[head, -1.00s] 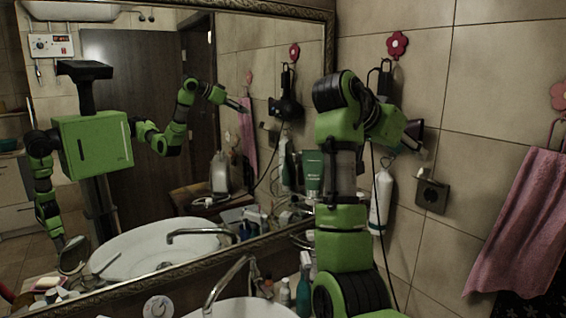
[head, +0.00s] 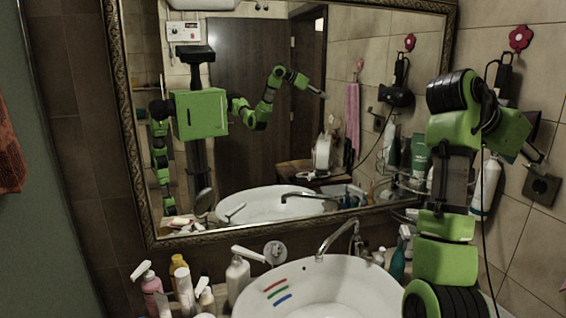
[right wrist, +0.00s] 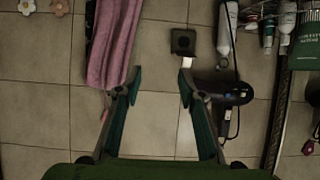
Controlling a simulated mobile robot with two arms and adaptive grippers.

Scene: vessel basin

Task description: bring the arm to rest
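My right arm, green and black, rises at the right of the head view. Its gripper (head: 537,158) is raised near the tiled wall by a dark socket (head: 541,188). In the right wrist view the two fingers of the right gripper (right wrist: 160,82) stand apart with nothing between them but the tiled wall beyond. My left gripper is not directly in view. The mirror (head: 250,130) reflects my body with one arm raised and the other hanging down.
A white basin (head: 335,298) with a tap (head: 338,238) lies below the mirror. Several bottles (head: 185,290) stand at its left. A pink towel (right wrist: 112,45), a black hairdryer (right wrist: 232,92) and a white bottle (right wrist: 224,35) are near the right gripper.

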